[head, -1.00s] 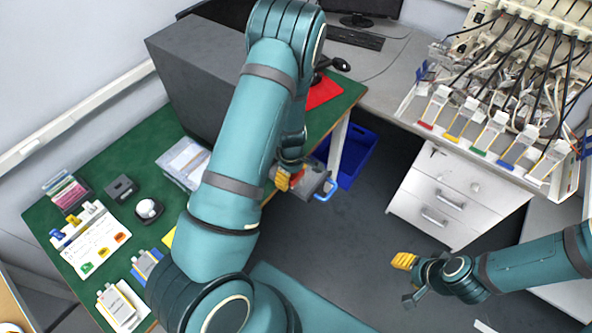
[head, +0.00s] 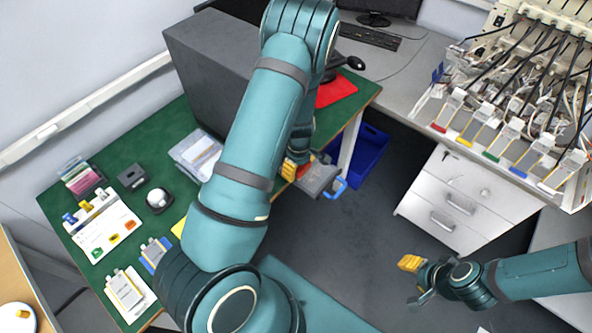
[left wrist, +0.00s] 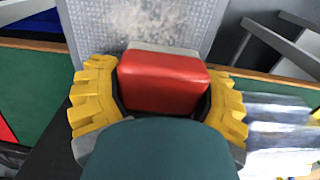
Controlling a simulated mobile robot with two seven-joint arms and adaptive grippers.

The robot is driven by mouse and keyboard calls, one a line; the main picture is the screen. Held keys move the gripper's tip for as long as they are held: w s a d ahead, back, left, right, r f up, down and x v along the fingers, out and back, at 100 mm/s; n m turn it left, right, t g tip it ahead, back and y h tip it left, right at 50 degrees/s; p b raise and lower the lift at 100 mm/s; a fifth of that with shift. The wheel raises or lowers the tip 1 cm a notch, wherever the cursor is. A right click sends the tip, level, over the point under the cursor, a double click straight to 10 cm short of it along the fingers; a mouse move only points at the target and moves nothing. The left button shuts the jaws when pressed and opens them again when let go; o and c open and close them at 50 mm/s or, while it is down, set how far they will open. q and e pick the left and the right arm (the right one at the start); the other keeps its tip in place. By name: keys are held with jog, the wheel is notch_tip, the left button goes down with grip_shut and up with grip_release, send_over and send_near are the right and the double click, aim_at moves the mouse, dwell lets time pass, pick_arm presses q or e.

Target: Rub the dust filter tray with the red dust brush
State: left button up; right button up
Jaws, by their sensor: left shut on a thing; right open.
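In the left wrist view, my left gripper (left wrist: 158,100) is shut on the red dust brush (left wrist: 162,82), with its yellow fingers on both sides of the red block. The grey dust filter tray (left wrist: 205,22) is just beyond the brush, with a pale dusty patch on its face. Whether the brush touches it I cannot tell. In the head view the tray (head: 318,180), with a blue handle, is at the front edge of the green table, and my left gripper (head: 291,170) is against it, partly hidden by my left arm. My right gripper (head: 412,282) is open and empty over the floor.
The green table (head: 180,118) holds a dark grey box (head: 210,75), a clear container (head: 196,153) and several small items at left. A blue bin (head: 370,150) stands on the floor. White drawers (head: 462,205) stand at right. The floor between is clear.

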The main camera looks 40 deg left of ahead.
pick_arm(q)
jog(key=shift+w+a+r, duration=0.1)
jog(key=shift+w, duration=3.2)
jog(key=shift+w+r+p, duration=0.1)
jog(key=shift+r+p, duration=0.6)
jog(key=shift+r, duration=0.15)
jog(key=shift+r+p, duration=1.55)
jog(key=shift+r, duration=0.55)
notch_tip(320, 180, up, 3)
jog(key=shift+p, duration=1.05)
